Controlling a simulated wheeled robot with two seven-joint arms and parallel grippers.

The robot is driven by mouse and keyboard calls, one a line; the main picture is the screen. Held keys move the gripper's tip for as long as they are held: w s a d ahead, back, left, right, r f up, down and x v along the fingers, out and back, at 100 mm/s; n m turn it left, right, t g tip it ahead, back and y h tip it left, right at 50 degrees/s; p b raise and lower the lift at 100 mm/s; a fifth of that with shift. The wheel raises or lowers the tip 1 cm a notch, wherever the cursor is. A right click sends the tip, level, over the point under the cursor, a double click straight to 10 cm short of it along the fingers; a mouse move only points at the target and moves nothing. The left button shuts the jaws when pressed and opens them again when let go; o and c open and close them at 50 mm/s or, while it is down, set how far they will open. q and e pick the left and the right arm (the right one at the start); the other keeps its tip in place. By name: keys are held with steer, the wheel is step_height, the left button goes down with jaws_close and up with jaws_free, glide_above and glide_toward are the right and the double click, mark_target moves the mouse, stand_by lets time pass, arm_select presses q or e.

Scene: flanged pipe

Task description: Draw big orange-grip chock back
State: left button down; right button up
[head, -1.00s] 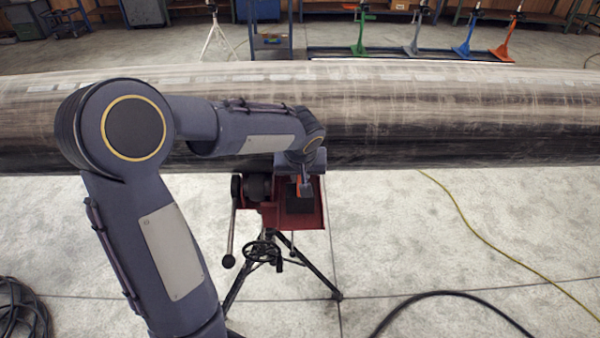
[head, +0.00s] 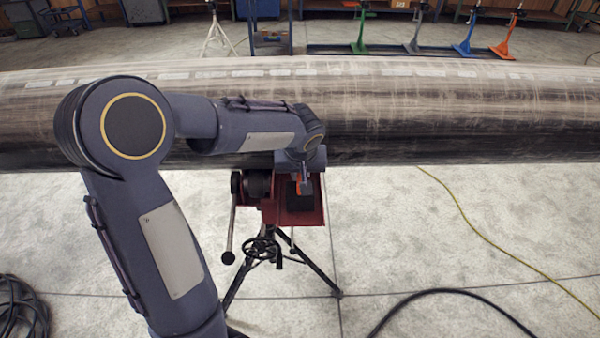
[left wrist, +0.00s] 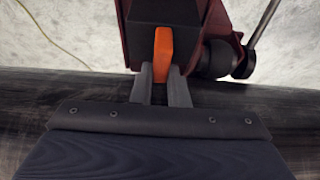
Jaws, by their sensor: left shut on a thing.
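The big chock shows as a black block with an orange grip in the left wrist view, its black body (left wrist: 165,32) and its orange grip (left wrist: 163,54) near the top middle. It sits on the red stand (head: 310,215) under the near side of the large dark pipe (head: 450,120). In the head view the orange grip is mostly covered by my wrist. My left gripper (left wrist: 164,80) is shut on the orange grip, one finger on each side. My right gripper is not in view.
The red stand has black tripod legs, a handwheel (head: 262,248) and a lever with rollers at its left. A black cable (head: 450,293) and a yellow cable (head: 470,225) lie on the floor at right. Coloured stands (head: 465,35) are behind the pipe. Floor at right is mostly clear.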

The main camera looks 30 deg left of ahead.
arm_select(q)
steer(key=shift+r, duration=0.1)
stand_by(0.5)
stand_by(0.3)
steer(key=c, duration=1.3)
jaws_free()
steer(key=shift+r, duration=0.1)
steer(key=shift+r+p, duration=2)
steer(key=shift+r, duration=1.4)
